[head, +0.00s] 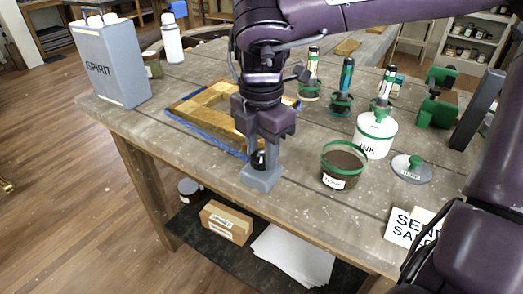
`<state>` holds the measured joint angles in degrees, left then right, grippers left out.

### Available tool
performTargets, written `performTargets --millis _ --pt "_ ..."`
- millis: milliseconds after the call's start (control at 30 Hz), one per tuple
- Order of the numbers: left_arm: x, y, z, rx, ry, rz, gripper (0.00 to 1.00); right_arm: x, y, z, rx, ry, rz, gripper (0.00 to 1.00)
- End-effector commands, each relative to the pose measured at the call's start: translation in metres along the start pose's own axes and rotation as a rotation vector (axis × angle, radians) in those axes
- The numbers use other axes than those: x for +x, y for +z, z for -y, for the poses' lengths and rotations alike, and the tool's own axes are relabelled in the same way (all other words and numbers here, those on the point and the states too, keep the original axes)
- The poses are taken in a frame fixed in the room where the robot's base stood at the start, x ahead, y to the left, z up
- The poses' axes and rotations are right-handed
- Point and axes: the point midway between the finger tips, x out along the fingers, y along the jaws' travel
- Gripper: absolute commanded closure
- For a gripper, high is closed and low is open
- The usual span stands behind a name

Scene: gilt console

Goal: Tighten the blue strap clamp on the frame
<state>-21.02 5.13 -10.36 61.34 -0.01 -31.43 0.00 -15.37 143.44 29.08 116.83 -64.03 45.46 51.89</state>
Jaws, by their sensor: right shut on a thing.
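A wooden frame (188,107) lies flat on the workbench, left of centre. A blue strap (205,132) runs around its outer edge. The strap clamp's grey block (262,180) sits at the frame's near corner, close to the bench's front edge. A dark round knob (258,159) stands at its top. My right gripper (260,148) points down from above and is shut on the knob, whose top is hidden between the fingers. My right arm covers the frame's right part. My left gripper is out of view.
A grey SPIRIT can (108,62) and a white bottle (172,42) stand at the left. A brown pot (343,166), a white INK tub (375,135) and a grey lid (411,169) are right of the clamp. Several brushes or tools stand behind. Bare bench lies in front of the pot.

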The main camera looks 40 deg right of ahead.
Motion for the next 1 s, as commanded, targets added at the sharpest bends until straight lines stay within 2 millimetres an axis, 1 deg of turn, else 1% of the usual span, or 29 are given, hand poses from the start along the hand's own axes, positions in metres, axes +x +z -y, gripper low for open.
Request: performTargets --millis 367,400,533,567,833,933,1000 --pt "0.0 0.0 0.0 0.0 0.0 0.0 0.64 -0.001 0.0 0.0 0.005 0.001 0.0 0.86" --pt "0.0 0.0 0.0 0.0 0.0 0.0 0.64 -0.001 0.0 0.0 0.004 0.001 0.0 0.61" --pt "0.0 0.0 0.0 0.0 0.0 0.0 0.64 -0.001 0.0 0.0 0.004 0.001 0.0 0.44" --pt "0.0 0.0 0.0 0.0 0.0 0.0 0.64 -0.001 0.0 0.0 0.004 0.001 0.0 0.41" --pt "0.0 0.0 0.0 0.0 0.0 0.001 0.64 -0.001 0.0 0.0 0.004 0.001 0.0 0.41" --pt "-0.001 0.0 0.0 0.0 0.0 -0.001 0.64 -0.009 0.0 -0.001 0.004 0.003 0.003 0.41" --pt "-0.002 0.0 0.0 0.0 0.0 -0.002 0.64 -0.02 0.0 -0.001 0.005 0.004 0.003 0.41"
